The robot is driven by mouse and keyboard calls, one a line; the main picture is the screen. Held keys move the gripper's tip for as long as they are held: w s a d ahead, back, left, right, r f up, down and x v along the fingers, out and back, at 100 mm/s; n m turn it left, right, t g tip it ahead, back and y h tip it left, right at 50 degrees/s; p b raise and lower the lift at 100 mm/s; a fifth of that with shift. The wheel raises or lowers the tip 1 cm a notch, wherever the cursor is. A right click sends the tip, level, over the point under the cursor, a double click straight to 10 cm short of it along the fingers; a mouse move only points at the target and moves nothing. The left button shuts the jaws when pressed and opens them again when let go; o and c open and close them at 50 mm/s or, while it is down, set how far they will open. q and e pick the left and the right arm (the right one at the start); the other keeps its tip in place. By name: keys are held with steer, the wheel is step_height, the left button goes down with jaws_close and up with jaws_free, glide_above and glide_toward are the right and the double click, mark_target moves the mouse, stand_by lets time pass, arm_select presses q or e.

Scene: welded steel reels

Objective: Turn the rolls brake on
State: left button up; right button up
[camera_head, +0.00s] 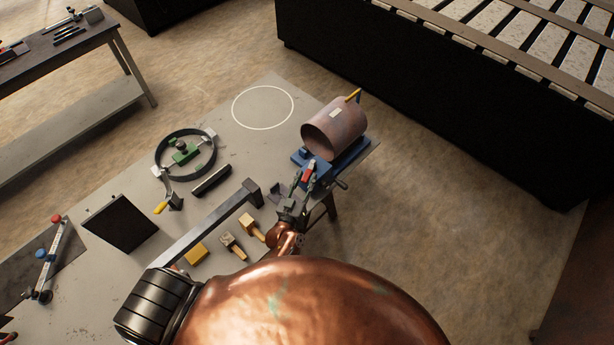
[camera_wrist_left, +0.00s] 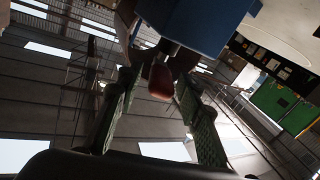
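The rolls unit is a blue base (camera_head: 347,157) at the right end of the grey table, with a rusty steel cylinder (camera_head: 338,124) lying on it. A red-ended brake handle (camera_head: 309,171) sticks out from the near side of the base. My left gripper (camera_head: 307,176) is at this handle, with its fingers apart on either side. In the left wrist view the red handle end (camera_wrist_left: 161,81) shows between the two green fingers, with gaps on both sides, below the blue base (camera_wrist_left: 205,22). The handle's mount is partly hidden. My right gripper is not in view.
On the table are a ring with a green clamp (camera_head: 185,152), a dark plate (camera_head: 120,222), a long grey bar (camera_head: 210,226) and several yellow-handled tools (camera_head: 252,226). A white circle (camera_head: 263,107) marks bare tabletop. A slatted dark bench (camera_head: 440,100) stands behind right.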

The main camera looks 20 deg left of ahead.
arm_select(q)
steer(key=s, duration=1)
steer(key=shift+s, duration=0.3)
steer(key=shift+c, duration=0.8)
steer(key=s+a+n+b, duration=0.1)
steer(key=a+n+b, duration=0.1)
steer(key=a, duration=0.1)
steer(key=s+a+f+n+h+b, duration=0.1)
steer(key=s+a+n+b, duration=0.1)
steer(key=a+b, duration=0.1)
steer(key=s+a+f+n+b, duration=0.1)
steer(key=s+a+n+b, duration=0.1)
steer(key=a, duration=0.1)
steer(key=shift+s+f+n+t+h, duration=0.1)
steer(key=shift+s+n+t+h, duration=0.05)
steer(key=shift+n+t+h, duration=0.2)
jaws_close()
steer(key=s+a+n+h+b, duration=0.35)
steer(key=n+b, duration=0.25)
steer(key=n, duration=0.2)
steer(key=d+p+x, duration=0.2)
steer(key=p+x, duration=0.1)
steer(key=x, duration=0.7)
steer(key=s+d+f+p+x, duration=0.1)
steer(key=d+p+x, duration=0.1)
steer(key=x, duration=0.8)
steer(key=shift+y+p, duration=0.4)
steer(key=shift+p, duration=0.25)
